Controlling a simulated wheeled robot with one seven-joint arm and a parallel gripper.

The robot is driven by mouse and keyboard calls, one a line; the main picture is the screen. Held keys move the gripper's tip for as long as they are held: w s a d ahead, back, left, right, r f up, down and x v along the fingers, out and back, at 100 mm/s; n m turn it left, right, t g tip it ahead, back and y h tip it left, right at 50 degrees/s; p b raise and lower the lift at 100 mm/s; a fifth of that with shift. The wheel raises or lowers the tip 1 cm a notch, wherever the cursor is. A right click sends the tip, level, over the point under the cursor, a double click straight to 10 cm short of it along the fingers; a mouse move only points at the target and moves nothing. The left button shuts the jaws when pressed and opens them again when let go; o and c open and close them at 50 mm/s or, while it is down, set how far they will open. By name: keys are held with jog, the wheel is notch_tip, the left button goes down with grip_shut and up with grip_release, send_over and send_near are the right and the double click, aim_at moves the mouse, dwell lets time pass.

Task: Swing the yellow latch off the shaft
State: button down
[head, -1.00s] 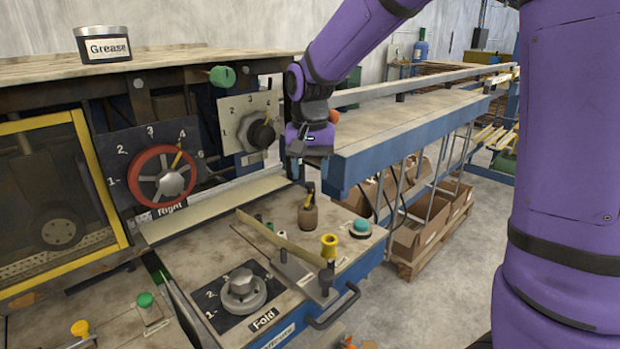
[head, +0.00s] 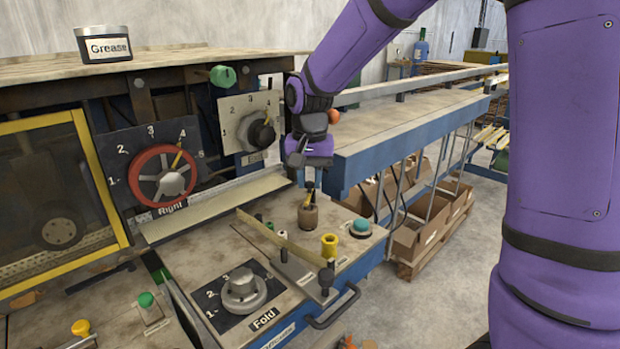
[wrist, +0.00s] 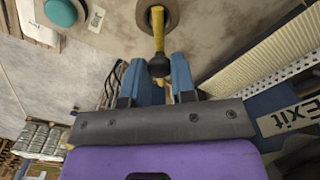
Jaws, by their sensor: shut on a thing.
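The yellow latch (wrist: 158,35) is a slim yellow lever with a black ball end in the wrist view. It rises from a round brown post (head: 307,217) on the machine's top in the head view. My gripper (wrist: 162,63) has its two blue fingers on either side of the black ball and is shut on that end. In the head view my gripper (head: 309,184) is right above the post, pointing down, and its fingers cover most of the latch. I cannot tell which part is the shaft.
A yellow knob (head: 329,245), a long tan bar (head: 275,236) and a teal button (head: 360,227) are close by on the machine top. The Fold dial (head: 241,289) is nearer the front. A dial panel (head: 249,124) stands behind to the left of my gripper.

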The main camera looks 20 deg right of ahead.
jog(key=shift+w+a+m, duration=0.2)
jog(key=shift+a+m, duration=0.05)
jog(key=shift+m, duration=0.4)
jog(key=shift+w+a+m, duration=0.15)
jog(key=shift+a+m, duration=0.05)
jog(key=shift+m, duration=0.45)
jog(key=c, duration=0.9)
grip_release()
jog(key=shift+c, duration=0.2)
notch_tip(320, 180, up, 11)
